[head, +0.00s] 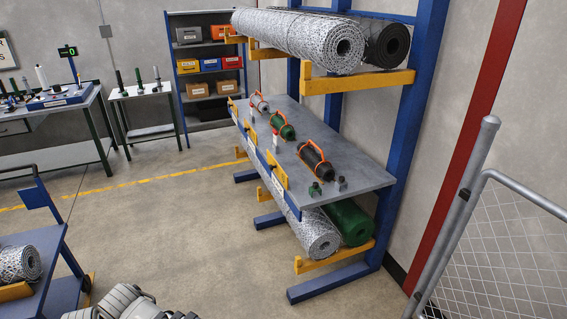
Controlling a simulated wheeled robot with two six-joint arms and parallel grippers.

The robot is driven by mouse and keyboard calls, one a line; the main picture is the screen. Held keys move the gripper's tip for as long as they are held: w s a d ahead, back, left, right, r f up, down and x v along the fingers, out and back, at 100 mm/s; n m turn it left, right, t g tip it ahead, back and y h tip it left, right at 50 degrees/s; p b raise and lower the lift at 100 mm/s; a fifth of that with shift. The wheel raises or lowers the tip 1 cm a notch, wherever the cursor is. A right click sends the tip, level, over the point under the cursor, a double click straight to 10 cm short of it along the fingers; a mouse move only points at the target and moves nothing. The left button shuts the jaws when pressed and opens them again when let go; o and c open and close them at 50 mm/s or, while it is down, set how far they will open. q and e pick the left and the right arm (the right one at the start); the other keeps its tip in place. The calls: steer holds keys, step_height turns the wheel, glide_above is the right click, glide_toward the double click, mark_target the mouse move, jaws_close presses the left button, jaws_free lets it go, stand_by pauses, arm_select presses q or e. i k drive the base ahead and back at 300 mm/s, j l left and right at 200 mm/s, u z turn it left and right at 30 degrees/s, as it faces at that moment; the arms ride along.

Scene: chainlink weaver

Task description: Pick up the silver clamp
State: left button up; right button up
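A small grey clamp-like piece (341,184) stands near the front right end of the grey shelf board (365,181) on the blue rack. It looks dark grey to silver, and its exact finish is too small to tell. A similar small green piece (315,188) stands just left of it. No gripper touches either piece. Neither of my grippers is in view; only pale grey rounded parts, which seem to be mine, show at the bottom left edge.
Wire coils with orange straps, silver (259,102), green (283,127) and black (314,158), lie on the board. Large mesh rolls (300,38) lie above. A blue cart (48,275) is at lower left and a mesh gate (510,240) at right. Open floor lies between.

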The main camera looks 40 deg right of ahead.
mark_target(341, 182)
steer(key=i+z, duration=0.3)
steer(key=i, duration=0.3)
steer(key=i+z, duration=0.3)
steer(key=i, duration=0.3)
steer(key=i+j+z, duration=0.35)
steer(key=i, duration=0.2)
steer(key=i+l+z, duration=0.3)
steer(key=i+z, duration=0.15)
steer(key=i+l+z, duration=0.15)
steer(key=i+z, duration=0.3)
steer(key=i+l+z, duration=0.25)
steer(key=i+l, duration=0.1)
steer(key=i, duration=0.05)
